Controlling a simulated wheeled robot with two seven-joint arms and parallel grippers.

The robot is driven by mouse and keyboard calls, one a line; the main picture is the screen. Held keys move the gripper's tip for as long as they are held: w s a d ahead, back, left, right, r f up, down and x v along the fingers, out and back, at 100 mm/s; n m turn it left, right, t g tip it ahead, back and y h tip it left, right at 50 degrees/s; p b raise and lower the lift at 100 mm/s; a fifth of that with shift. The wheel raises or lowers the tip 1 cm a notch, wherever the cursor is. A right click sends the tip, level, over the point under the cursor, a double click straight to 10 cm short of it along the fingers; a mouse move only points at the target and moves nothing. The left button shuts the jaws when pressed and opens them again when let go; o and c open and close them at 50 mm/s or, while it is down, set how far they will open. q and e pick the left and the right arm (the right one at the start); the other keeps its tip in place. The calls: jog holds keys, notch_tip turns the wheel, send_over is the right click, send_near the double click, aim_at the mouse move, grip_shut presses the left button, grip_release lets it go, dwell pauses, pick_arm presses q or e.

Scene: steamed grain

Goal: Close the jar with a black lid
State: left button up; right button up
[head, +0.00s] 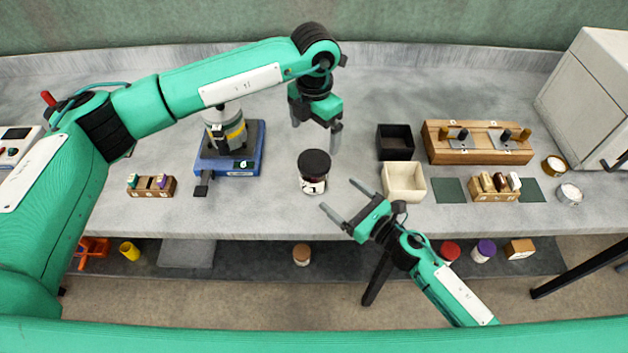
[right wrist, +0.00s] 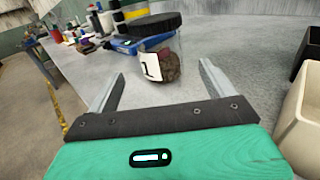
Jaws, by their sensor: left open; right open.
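A clear jar (head: 313,184) with dark contents and a white label stands upright near the front edge of the table. A black lid (head: 314,162) sits on its mouth; I cannot tell whether it is tightened. In the right wrist view the jar (right wrist: 170,62) and the black lid (right wrist: 153,24) are just beyond my fingers. My left gripper (head: 316,137) is open and empty, above and behind the jar. My right gripper (head: 336,198) is open and empty, to the right of and in front of the jar, its fingers pointing toward it.
A blue-based device (head: 230,163) stands left of the jar. A black box (head: 395,142) and a cream box (head: 404,182) stand to its right. A wooden rack (head: 477,142) is farther right. A small block holder (head: 151,186) is at left.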

pick_arm(q)
jog(key=shift+f, duration=0.35)
pick_arm(e)
jog(key=shift+v, duration=1.05)
jog(key=shift+a, duration=0.1)
